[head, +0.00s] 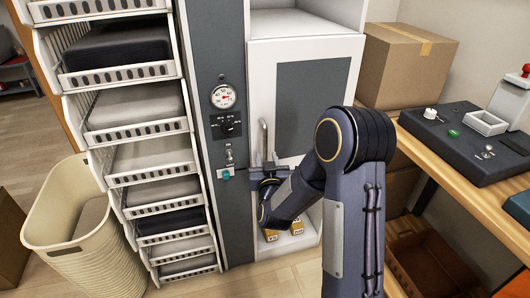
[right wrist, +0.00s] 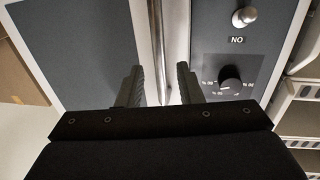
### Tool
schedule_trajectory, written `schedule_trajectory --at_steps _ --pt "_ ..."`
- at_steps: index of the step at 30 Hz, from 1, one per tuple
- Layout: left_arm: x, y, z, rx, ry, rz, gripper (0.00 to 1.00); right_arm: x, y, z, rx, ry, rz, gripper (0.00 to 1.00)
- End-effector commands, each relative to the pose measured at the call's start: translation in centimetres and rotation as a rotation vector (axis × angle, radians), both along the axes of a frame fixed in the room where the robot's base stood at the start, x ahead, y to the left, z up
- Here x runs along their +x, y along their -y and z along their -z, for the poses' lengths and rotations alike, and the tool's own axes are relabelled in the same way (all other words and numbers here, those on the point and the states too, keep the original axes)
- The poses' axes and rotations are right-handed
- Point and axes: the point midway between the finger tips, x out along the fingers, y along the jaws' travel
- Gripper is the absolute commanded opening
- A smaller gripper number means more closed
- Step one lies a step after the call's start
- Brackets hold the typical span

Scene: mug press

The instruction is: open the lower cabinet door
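The white cabinet door (head: 263,75) with a grey panel (head: 312,95) is in the middle of the head view and looks shut. A vertical metal bar handle (head: 263,138) is on its left side. My right gripper (head: 264,160) is at the lower part of this handle. My right forearm hides the lower right of the door. My left gripper is not in view.
A grey panel with a gauge (head: 223,96) and a knob (right wrist: 230,86) borders the door. White drawer trays (head: 150,125) and a beige bin (head: 75,225) stand left. Small boxes (head: 285,230) sit low below the gripper. A wooden table (head: 455,190) is right, near a cardboard box (head: 405,65).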

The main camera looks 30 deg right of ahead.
Motion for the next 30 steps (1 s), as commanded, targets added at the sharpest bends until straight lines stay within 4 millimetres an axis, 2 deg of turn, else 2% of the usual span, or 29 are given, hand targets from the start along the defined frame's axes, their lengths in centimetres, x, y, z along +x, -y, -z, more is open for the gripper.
schedule_trajectory --at_steps 3,9,14,21,28,30 --pt "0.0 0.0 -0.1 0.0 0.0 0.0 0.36 1.9 1.0 -0.1 0.0 0.001 0.002 0.33" --pt "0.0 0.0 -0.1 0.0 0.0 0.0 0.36 4.3 2.0 0.0 0.001 0.0 0.0 0.33" --pt "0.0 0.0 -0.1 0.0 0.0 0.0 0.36 5.1 2.4 0.0 0.002 0.0 -0.001 0.33" --pt "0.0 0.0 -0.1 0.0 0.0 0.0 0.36 5.1 2.4 0.0 0.003 -0.001 -0.001 0.33" --pt "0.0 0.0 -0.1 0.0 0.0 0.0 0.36 5.1 2.4 0.0 0.003 -0.001 -0.001 0.03" --pt "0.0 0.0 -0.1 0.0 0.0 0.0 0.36 5.1 2.4 0.0 0.003 -0.001 -0.001 0.0"
